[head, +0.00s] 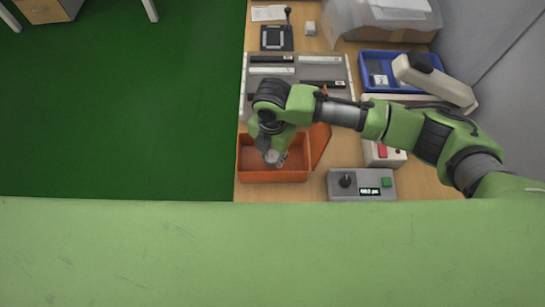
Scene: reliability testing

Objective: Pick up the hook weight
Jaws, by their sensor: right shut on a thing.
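My right gripper (270,148) reaches in from the right and points down over an orange open box (248,165) at the near left of the table. Its fingers are shut on a small grey metal piece, the hook weight (272,157), at the box's inside. Whether the weight touches the box floor cannot be told. The gripper hides part of the weight and box. My left gripper does not show.
A grey control box with a knob and display (361,185) stands right of the orange box. Behind are a tray with bars (300,71), a blue tray (368,57) and a white device with a red switch (383,153). Green floor (120,100) lies left of the table.

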